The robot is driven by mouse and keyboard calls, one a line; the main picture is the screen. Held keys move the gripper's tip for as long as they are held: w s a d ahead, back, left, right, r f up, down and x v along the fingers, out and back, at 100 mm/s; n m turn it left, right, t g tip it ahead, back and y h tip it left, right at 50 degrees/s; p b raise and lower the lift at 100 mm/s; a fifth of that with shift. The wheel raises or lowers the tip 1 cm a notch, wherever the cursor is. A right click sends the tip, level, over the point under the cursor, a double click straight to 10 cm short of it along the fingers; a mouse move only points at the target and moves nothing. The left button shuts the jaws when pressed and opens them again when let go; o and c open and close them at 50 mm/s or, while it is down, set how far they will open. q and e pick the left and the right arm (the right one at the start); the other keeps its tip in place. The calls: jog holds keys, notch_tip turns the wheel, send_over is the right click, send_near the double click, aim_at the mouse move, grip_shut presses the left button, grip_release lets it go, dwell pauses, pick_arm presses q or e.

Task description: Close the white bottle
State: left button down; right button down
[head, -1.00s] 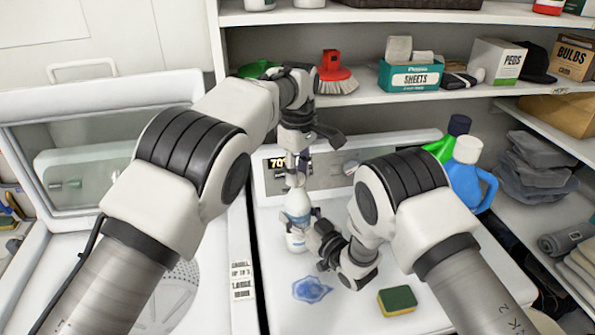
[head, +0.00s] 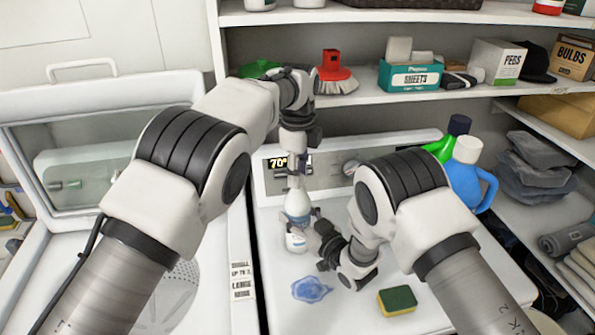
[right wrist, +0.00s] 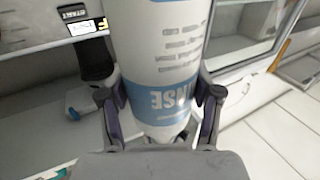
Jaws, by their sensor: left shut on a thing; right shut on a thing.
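The white bottle (head: 298,203) with a blue label stands upright on the white appliance top. My right gripper (head: 309,232) is shut around its body from the right. In the right wrist view, the bottle (right wrist: 165,50) sits between the two fingers, which touch its blue band (right wrist: 160,97). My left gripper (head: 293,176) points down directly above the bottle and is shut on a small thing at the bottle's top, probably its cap. That thing is mostly hidden by the fingers, and I cannot tell whether it is seated on the neck.
A yellow-green sponge (head: 397,300) and a blue patch (head: 312,290) lie in front of the bottle. A blue jug (head: 465,175) stands at the right. The control panel (head: 325,172) is behind. A shelf with a red brush (head: 335,75) and boxes is above.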

pick_arm(q)
jog(key=c, duration=0.7)
grip_release()
notch_tip(320, 180, up, 7)
jog(key=shift+r, duration=0.2)
pick_arm(e)
jog(key=shift+c, duration=0.7)
grip_release()
jog(key=v, duration=1.2)
